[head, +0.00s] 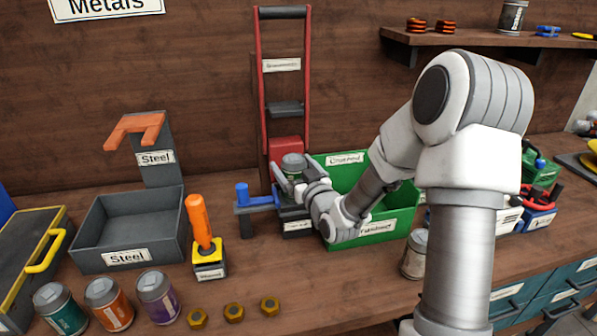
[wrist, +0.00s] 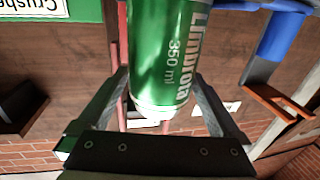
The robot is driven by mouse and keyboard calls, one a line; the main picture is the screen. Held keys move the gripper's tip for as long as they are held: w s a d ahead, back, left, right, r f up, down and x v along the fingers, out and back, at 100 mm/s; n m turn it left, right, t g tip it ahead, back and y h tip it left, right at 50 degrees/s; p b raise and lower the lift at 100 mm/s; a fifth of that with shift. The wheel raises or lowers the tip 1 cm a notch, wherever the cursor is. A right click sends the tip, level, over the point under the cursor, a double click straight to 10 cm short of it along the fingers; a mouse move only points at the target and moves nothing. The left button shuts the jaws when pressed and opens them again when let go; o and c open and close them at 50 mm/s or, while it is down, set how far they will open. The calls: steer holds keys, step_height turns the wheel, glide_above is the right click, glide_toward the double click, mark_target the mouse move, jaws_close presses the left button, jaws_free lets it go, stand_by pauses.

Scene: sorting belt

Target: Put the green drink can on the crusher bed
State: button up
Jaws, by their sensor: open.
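The green drink can (head: 292,174) is upright at the crusher, over its dark base; its grey top shows in the head view. In the wrist view the green can (wrist: 160,45) fills the space between my fingers, with white lettering on its side. My gripper (wrist: 160,95) is open, one finger on each side of the can. In the head view my gripper (head: 293,184) reaches in from the right. The crusher (head: 261,110) has a red upright frame. Its dark base (head: 298,226) is partly behind my gripper, and the contact under the can is hidden.
A green bin (head: 398,208) stands right behind my wrist. A blue-handled lever (head: 242,195) stands left of the crusher. A grey steel bin (head: 125,257), an orange-handled tool (head: 200,222), several cans and brass nuts (head: 233,312) occupy the left front. Another can (head: 414,262) stands beside my arm.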

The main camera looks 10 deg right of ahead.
steer(key=shift+s+r, duration=0.1)
steer(key=shift+r, duration=0.1)
steer(key=s, duration=0.3)
steer(key=s+d+p, duration=0.1)
steer(key=s, duration=0.5)
steer(key=shift+d+r+p, duration=0.25)
steer(key=shift+d+p, duration=0.1)
steer(key=shift+d, duration=0.05)
steer(key=p, duration=0.2)
steer(key=s+p, duration=0.1)
steer(key=p, duration=0.2)
steer(key=s+p, duration=0.1)
steer(key=p, duration=0.2)
steer(key=shift+s+d+f, duration=0.25)
